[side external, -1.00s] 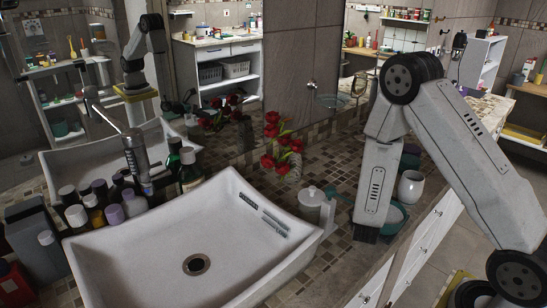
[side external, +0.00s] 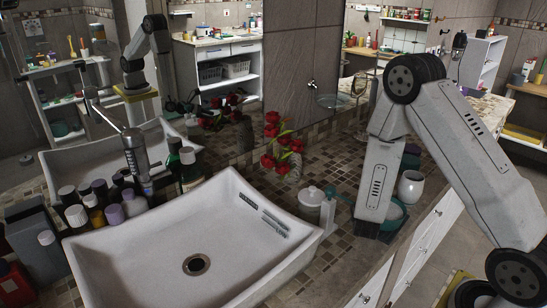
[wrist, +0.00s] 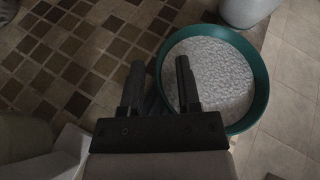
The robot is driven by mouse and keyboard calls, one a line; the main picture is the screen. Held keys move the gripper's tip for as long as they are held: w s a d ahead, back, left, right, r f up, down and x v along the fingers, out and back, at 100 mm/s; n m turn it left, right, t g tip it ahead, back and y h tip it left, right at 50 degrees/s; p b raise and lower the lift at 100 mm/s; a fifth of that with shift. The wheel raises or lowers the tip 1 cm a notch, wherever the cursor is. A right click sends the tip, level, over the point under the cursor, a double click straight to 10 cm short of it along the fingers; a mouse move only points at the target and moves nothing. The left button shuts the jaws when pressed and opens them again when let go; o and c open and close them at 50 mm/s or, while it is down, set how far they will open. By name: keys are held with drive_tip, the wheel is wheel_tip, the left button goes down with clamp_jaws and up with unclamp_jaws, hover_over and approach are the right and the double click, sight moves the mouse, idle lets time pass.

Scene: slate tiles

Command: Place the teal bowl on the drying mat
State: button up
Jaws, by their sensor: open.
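The teal bowl (side external: 398,214) stands on the counter at the right in the side view, partly hidden behind my gripper (side external: 372,232). In the wrist view, the bowl (wrist: 262,88) shows a teal rim and a pale, speckled inside. My gripper (wrist: 159,68) is open there, with its right finger over the bowl's inside and its left finger outside the rim. The bowl's left rim lies between the fingers; I cannot tell how far down they reach. I cannot make out a drying mat in either view.
A white cup (side external: 411,187) stands just behind the bowl. A white lidded jar (side external: 311,203) and red flowers (side external: 282,150) are to the left. The white sink (side external: 196,240) fills the front, with several bottles (side external: 105,205) at its left. The counter's front edge is close to the bowl.

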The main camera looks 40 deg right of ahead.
drive_tip(key=v, duration=1.2)
idle(0.3)
drive_tip(key=shift+r, duration=0.15)
drive_tip(key=shift+s+d, duration=0.1)
idle(0.4)
